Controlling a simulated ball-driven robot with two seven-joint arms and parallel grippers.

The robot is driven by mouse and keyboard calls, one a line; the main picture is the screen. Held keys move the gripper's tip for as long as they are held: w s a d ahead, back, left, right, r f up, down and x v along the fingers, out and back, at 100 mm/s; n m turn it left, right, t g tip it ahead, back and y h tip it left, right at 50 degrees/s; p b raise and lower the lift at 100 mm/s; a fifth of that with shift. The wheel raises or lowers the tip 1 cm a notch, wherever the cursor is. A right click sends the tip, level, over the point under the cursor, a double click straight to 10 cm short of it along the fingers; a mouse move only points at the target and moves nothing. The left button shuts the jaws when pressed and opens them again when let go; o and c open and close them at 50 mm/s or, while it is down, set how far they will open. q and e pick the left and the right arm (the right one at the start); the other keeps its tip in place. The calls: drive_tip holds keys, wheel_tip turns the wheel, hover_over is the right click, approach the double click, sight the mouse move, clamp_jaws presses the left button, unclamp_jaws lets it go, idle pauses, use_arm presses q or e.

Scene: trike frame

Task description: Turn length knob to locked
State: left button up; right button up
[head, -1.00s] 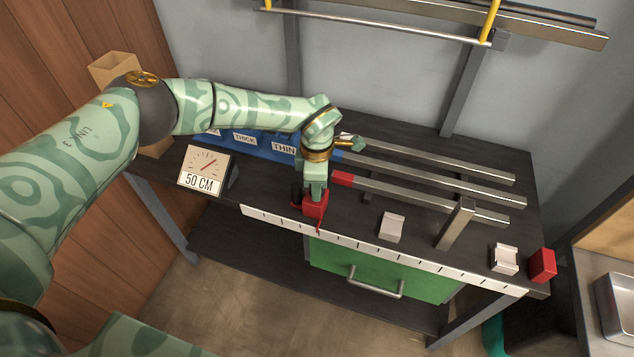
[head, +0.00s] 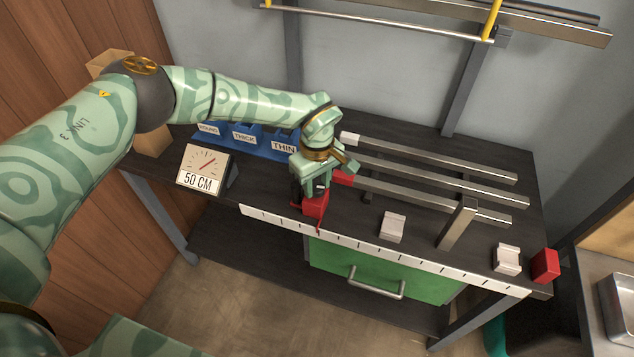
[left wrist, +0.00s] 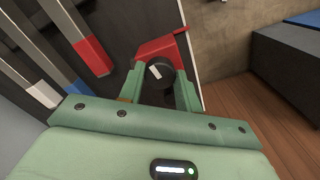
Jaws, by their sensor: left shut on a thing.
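A red block (head: 315,205) stands at the bench's front edge, at the left part of the white ruler strip (head: 380,251). It also shows in the left wrist view (left wrist: 160,47). A black round knob (left wrist: 158,88) with a white mark sits on it, between my fingers. My left gripper (left wrist: 160,82) is shut on the knob, reaching down from above. It shows in the head view too (head: 313,187) and hides most of the knob there. No lettering for locked or unlocked is readable. My right gripper is out of view.
A dial sign reading 50 CM (head: 203,168) stands left of the block. Several metal bars lie behind it, the nearest with a red end (head: 342,179). A grey block (head: 392,227), an upright post (head: 458,224) and another red block (head: 545,266) stand to the right.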

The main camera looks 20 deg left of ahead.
sight(317, 187)
use_arm(q)
drive_tip(key=shift+m, duration=0.6)
drive_tip(key=o, duration=1)
wheel_tip(317, 187, up, 16)
drive_tip(key=p, duration=0.2)
drive_tip(key=shift+r, duration=0.2)
